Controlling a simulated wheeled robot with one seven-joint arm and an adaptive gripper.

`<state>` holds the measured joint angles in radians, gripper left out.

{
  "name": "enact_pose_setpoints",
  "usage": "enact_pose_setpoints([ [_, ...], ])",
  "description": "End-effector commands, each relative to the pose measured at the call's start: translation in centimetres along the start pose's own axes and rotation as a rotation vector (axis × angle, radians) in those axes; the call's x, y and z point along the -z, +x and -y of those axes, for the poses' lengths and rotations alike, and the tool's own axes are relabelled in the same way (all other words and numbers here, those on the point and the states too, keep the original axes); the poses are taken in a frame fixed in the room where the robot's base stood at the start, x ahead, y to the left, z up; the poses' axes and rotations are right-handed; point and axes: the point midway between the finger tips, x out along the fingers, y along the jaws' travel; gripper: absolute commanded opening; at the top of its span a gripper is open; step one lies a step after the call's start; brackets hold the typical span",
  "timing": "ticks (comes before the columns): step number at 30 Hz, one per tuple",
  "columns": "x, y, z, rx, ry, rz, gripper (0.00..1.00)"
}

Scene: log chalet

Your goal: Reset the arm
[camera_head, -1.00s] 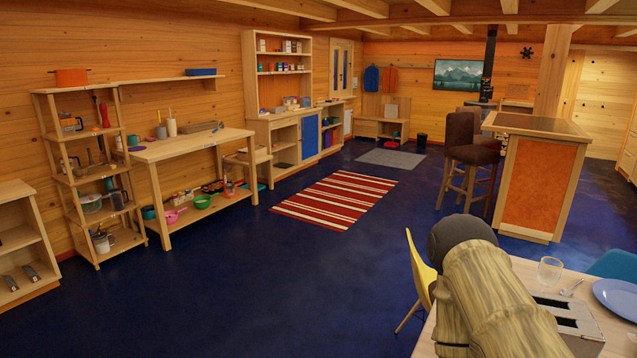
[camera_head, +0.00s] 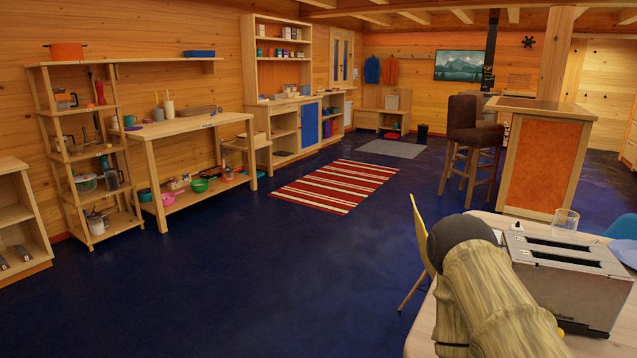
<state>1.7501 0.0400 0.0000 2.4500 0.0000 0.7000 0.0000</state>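A tan, wood-grained arm link with a dark rounded end, which I take to be my own arm, rises from the bottom edge at right of centre. My gripper is out of the picture, so its fingers and anything in them cannot be seen. The arm shows in front of the pale dining table (camera_head: 424,335) and hides part of it.
A steel toaster (camera_head: 572,300) stands close right of my arm. A clear glass (camera_head: 564,222) and a blue plate (camera_head: 626,254) are behind it. A yellow chair (camera_head: 419,238) is left of the table. Open dark floor (camera_head: 270,270) lies left, before the striped rug (camera_head: 334,186).

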Motion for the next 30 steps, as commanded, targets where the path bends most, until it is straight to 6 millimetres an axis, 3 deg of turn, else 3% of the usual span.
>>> enact_pose_setpoints([
  [1, 0.0, 0.9, 0.0, 0.0, 0.0, 0.0, 0.0],
  [14, 0.0, 3.5, 0.0, 0.0, 0.0, 0.0, 0.0],
  [30, 0.0, -1.5, 0.0, 0.0, 0.0, 0.0, 0.0],
])
